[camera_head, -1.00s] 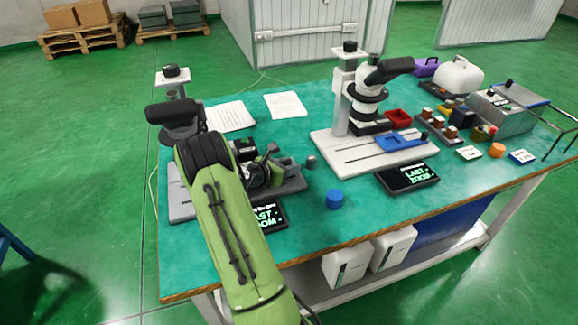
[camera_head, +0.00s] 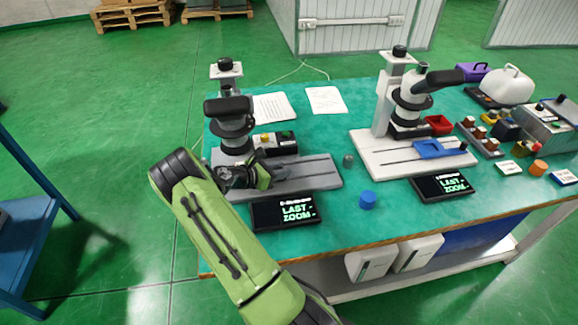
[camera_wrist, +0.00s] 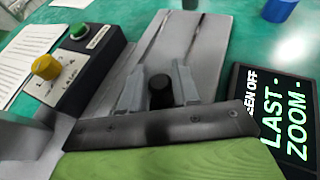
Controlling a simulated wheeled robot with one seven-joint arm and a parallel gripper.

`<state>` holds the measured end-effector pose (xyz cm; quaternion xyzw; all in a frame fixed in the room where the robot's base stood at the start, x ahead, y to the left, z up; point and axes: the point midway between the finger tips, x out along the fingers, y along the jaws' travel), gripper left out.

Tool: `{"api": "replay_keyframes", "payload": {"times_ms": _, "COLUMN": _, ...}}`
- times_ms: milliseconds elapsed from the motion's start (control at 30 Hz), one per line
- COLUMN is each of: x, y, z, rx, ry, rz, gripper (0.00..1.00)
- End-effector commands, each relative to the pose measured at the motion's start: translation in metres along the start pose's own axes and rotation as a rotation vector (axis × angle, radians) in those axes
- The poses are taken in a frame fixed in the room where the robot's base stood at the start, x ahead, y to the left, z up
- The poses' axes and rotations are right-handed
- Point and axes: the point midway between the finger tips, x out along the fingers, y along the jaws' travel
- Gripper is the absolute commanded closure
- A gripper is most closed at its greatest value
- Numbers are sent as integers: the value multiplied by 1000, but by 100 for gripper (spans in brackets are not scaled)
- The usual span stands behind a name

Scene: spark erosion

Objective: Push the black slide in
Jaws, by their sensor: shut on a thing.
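The left microscope (camera_head: 232,130) stands on a grey base (camera_head: 315,172) with long grooves. My gripper (camera_wrist: 157,80) is low over this base, near the microscope's column. Its two grey fingers are shut on a black knob (camera_wrist: 160,95), with one finger on each side. I take the knob to be part of the black slide; the slide's body is hidden behind my gripper and arm. In the head view my gripper (camera_head: 262,174) sits at the left part of the base. The grooved base to its right is bare.
A black control box (camera_wrist: 88,68) with yellow and green buttons stands close beside my gripper. A black display (camera_head: 285,211) lies in front of the base. A blue cap (camera_head: 367,200) and a second microscope (camera_head: 410,105) stand to the right.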

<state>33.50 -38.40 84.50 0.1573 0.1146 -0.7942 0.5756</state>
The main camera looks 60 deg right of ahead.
Motion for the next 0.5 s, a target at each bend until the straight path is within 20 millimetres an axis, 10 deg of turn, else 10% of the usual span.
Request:
{"api": "replay_keyframes", "payload": {"times_ms": 367, "x": -5, "y": 4, "z": -3, "rx": 1, "ry": 4, "rz": 8, "gripper": 100}}
{"api": "replay_keyframes", "payload": {"times_ms": 400, "x": -5, "y": 4, "z": -3, "rx": 1, "ry": 4, "rz": 9, "gripper": 68}}
{"api": "replay_keyframes", "payload": {"times_ms": 500, "x": -5, "y": 4, "z": -2, "rx": 1, "ry": 3, "rz": 8, "gripper": 52}}
